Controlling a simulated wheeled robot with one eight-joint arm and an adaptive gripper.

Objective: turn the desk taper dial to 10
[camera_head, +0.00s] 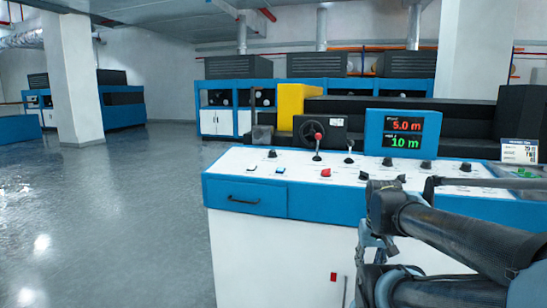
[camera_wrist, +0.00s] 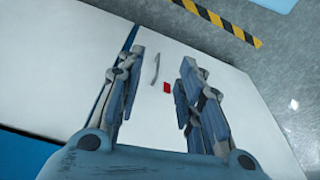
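The control desk (camera_head: 262,178) is white on top with a blue front edge. Several small black dials stand on its top, including one at the left (camera_head: 272,154), one near the front (camera_head: 364,175) and one below the display (camera_head: 426,165). Their labels are too small to read, so I cannot tell which is the taper dial. My gripper (camera_wrist: 161,60) is open and empty in the wrist view, its fingers apart above the white cabinet front. In the head view my arm reaches in from the lower right, with its end low before the desk, away from the dials.
A display (camera_head: 402,133) shows 5.0 m in red and what looks like 10 m or 1.0 m in green. A red-knobbed lever (camera_head: 318,146) and a red button (camera_head: 326,172) stand on the desk. A red tag (camera_wrist: 167,87) marks the cabinet front. Open floor (camera_head: 110,220) lies left.

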